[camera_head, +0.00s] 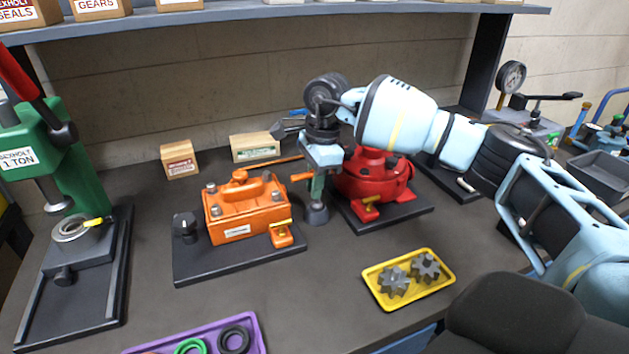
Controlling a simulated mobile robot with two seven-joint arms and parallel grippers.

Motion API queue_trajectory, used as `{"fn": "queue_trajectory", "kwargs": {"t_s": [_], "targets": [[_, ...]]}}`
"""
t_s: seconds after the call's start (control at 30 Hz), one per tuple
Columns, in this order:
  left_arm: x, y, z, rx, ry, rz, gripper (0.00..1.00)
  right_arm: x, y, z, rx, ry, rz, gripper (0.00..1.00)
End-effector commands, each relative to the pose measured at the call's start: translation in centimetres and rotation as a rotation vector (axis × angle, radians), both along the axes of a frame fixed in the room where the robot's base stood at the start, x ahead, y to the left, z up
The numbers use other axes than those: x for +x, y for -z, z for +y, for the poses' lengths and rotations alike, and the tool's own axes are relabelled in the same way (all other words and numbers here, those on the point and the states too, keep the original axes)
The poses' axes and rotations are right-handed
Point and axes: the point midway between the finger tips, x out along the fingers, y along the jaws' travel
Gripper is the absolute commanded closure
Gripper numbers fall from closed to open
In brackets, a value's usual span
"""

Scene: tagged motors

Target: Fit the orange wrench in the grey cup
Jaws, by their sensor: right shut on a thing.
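My right gripper (318,170) comes down from the upper right between the orange pump and the red motor. It is shut on a small orange piece (302,177), which looks like the orange wrench and sticks out left of the fingers. Most of it is hidden by the gripper. A green part shows just below the fingers. A small grey cup (317,213) stands on the bench directly below. From this view I cannot tell whether the held piece touches the cup. My left gripper is not in view.
The orange pump (245,208) on its black plate is close left; the red motor (372,178) is close right. A yellow tray (408,280) with gears and a purple tray (247,322) with rings lie in front. A green press (75,170) stands far left.

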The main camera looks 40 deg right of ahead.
Motion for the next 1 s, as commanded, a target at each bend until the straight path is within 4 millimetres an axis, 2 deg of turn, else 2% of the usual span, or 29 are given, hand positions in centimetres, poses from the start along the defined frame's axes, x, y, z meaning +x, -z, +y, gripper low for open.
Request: {"fn": "queue_trajectory", "kwargs": {"t_s": [0.83,0.87,1.0], "targets": [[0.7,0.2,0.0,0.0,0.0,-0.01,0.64,0.0,1.2,0.0,0.0,0.0,0.0,1.0],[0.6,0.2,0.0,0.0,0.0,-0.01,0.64,0.0,1.2,0.0,0.0,0.0,0.0,0.82],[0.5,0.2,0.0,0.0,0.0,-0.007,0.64,0.0,1.3,0.0,0.0,0.0,0.0,0.64]]}}
